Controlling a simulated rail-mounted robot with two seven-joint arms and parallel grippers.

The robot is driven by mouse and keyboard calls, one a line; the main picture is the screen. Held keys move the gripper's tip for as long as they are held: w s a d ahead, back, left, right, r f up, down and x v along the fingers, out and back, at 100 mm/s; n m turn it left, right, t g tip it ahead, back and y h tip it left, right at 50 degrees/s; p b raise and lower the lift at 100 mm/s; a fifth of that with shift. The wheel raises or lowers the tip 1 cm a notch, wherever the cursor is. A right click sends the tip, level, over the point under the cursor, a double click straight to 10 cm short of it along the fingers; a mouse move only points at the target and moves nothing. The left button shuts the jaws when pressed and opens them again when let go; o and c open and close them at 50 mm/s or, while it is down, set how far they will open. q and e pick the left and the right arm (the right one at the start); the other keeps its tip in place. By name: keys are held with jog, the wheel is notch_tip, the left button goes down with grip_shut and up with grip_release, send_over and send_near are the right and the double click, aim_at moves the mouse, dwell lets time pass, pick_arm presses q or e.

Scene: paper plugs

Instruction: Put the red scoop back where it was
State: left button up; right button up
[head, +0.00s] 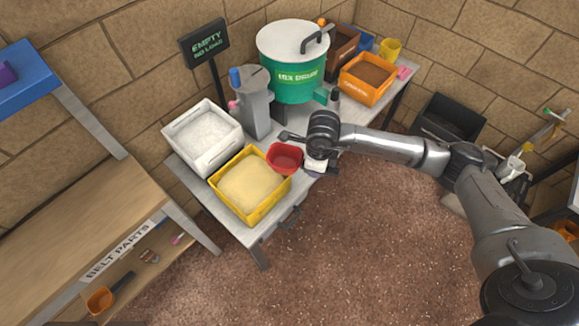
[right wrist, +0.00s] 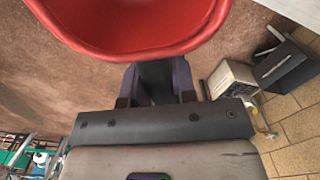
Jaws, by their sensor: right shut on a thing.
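The red scoop (head: 285,158) is at the right end of the yellow bin of pale powder (head: 285,192), by the worktable's front edge. Whether it touches the bin or table, I cannot tell. My right gripper (head: 305,160) is shut on the scoop, apparently at its handle, which is mostly hidden. In the right wrist view the scoop's red bowl (right wrist: 130,35) fills the top, just beyond the gripper's dark fingers (right wrist: 156,85). My left gripper is not in view.
A white bin (head: 205,168) stands left of the yellow one. A grey machine (head: 255,108), a green mixing drum (head: 285,85) and an orange bin (head: 388,94) stand farther back. An orange scoop (head: 98,300) lies on the left bench's lower shelf. The floor in front is clear.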

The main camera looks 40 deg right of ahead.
jog(key=w+d+f+m+b, duration=0.1)
jog(key=d+f+m+b, duration=0.5)
jog(key=f+m+b, duration=0.45)
jog(key=b, duration=0.3)
send_over(299, 172)
jog(key=s, duration=0.1)
jog(key=shift+n, duration=0.35)
notch_tip(299, 172, down, 8)
jog(key=shift+s+f, duration=0.1)
jog(key=shift+w+f+b, duration=0.2)
jog(key=shift+w+b, duration=0.2)
jog(key=shift+w, duration=0.1)
notch_tip(299, 172, down, 4)
jog(key=shift+f+b, duration=0.1)
jog(key=shift+b, duration=0.85)
